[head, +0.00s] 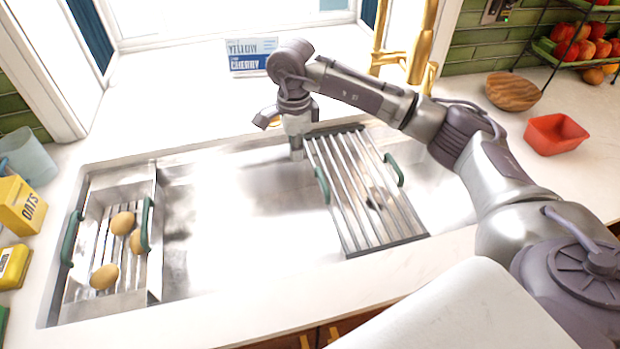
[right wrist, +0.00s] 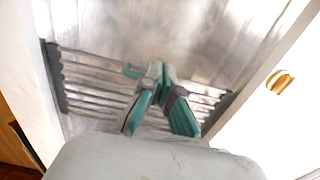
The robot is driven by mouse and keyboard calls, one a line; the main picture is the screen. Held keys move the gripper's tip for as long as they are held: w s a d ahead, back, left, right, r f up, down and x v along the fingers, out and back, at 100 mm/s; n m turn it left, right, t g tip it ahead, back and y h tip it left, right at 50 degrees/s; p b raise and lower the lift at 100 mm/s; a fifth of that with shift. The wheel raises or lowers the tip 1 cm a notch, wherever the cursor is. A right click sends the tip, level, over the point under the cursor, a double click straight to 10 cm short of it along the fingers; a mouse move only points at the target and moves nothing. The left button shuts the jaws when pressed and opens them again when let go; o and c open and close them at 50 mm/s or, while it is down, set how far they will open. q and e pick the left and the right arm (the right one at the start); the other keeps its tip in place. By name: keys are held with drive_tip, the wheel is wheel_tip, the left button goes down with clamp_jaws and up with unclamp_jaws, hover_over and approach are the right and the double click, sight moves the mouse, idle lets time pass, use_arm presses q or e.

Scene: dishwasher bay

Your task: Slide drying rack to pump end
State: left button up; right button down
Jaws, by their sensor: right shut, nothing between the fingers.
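The drying rack (head: 350,195) has parallel metal bars, dark end strips and two green handles. It lies across the sink's right half. It also shows in the right wrist view (right wrist: 90,85). My right gripper (head: 296,154) is shut and empty, pointing down into the sink beside the rack's far left corner. My left gripper is not in view.
A metal colander (head: 98,282) with several potatoes or eggs sits across the sink's left end. The sink (head: 245,215) is empty between it and the rack. A gold faucet (head: 418,50) stands behind. A red bowl (head: 555,134) and wooden bowl (head: 513,92) are at right.

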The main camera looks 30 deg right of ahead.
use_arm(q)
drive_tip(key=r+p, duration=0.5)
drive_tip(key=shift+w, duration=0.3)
use_arm(e)
drive_tip(key=s+d+f, duration=0.1)
drive_tip(key=d+f, duration=0.3)
drive_tip(key=f, duration=0.5)
drive_tip(key=shift+f, duration=0.4)
